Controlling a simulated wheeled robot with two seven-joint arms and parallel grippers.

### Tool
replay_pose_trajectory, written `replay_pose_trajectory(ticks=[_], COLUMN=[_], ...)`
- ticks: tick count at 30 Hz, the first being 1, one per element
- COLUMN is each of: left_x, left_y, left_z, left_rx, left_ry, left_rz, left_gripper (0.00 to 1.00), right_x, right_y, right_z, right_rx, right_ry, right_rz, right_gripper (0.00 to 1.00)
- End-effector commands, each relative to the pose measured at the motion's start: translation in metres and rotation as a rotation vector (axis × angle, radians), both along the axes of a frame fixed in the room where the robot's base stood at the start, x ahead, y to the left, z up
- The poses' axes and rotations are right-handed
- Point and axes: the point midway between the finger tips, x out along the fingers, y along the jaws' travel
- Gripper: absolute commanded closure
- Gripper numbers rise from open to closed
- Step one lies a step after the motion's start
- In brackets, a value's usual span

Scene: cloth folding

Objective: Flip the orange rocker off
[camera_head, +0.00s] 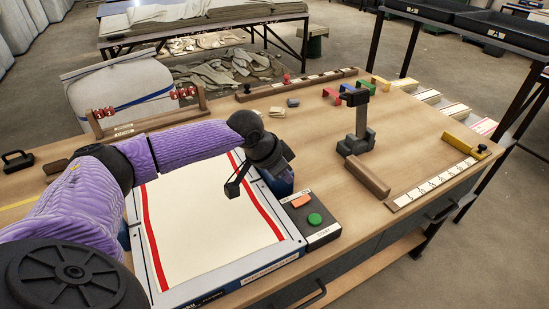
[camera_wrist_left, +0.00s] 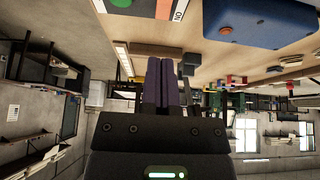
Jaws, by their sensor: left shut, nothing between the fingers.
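The orange rocker (camera_head: 300,201) sits on a dark control box (camera_head: 324,238), behind a round green button (camera_head: 314,219). The box is at the right edge of the white framed panel. Orange (camera_wrist_left: 163,9) and green (camera_wrist_left: 128,2) patches of the box show at the top edge of the wrist view. My left gripper (camera_head: 233,189) is over the panel, left of the rocker and apart from it. In the wrist view its fingers (camera_wrist_left: 162,64) are shut together and empty. I cannot make out the rocker's tilt. My right gripper is not in view.
The white panel (camera_head: 210,232) has red strips and a blue-grey frame. A dark stand (camera_head: 357,140) and a wooden block (camera_head: 367,179) are right of the box. Small coloured pieces lie farther back. The wooden tabletop (camera_head: 310,150) between is mostly clear.

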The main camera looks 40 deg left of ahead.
Motion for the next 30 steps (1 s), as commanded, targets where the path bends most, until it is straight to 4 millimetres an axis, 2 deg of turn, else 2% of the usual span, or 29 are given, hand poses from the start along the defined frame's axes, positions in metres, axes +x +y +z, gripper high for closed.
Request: replay_pose_trajectory(ticks=[1,6,23,26,30], left_x=[-0.006,-0.019,-0.023,-0.035,-0.083], left_y=[0.003,0.008,0.005,-0.029,-0.115], left_z=[0.009,0.021,0.020,-0.006,-0.058], left_rx=[0.002,0.000,0.000,0.006,0.003], left_ry=[0.001,0.000,0.005,0.043,0.088], left_rz=[0.000,-0.001,-0.010,-0.100,-0.282], left_gripper=[1.00,1.00,1.00,1.00,1.00], right_x=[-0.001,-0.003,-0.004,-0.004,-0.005], right_y=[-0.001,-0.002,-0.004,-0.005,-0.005], right_z=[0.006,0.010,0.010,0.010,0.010], right_rx=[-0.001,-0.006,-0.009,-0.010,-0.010], right_ry=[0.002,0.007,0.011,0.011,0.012], right_rz=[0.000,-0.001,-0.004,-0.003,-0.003], right_gripper=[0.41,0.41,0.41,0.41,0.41])
